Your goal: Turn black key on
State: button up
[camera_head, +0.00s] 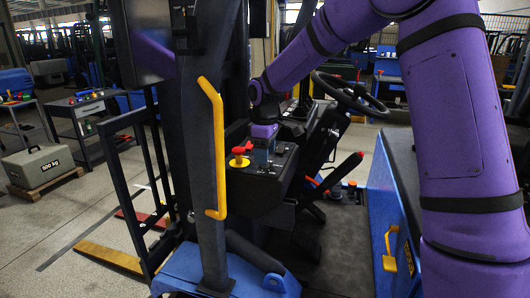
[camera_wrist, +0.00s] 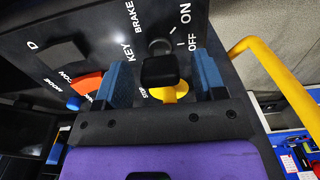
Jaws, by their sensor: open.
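The black key (camera_wrist: 160,70) stands up from the dark control panel (camera_wrist: 100,25), with a dark round base behind it, close to the ON and OFF marks. My gripper (camera_wrist: 164,82) is open, with one blue finger on each side of the key. Gaps show between the key and both fingers, so it is not gripped. Which mark the key points to is hard to tell. In the head view my gripper (camera_head: 264,140) is down at the panel, and the key is hidden there.
A red stop button with a yellow base (camera_head: 238,157) sits close by my gripper; its yellow part (camera_wrist: 181,91) shows behind the key. A yellow handrail (camera_head: 219,150) stands left of the panel. A steering wheel (camera_head: 350,92) and a red-handled lever (camera_head: 346,166) are to the right.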

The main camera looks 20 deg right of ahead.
jog(key=c, duration=0.9)
jog(key=shift+m, duration=0.4)
jog(key=m, duration=0.3)
jog(key=shift+m, duration=2.6)
jog(key=o, duration=0.9)
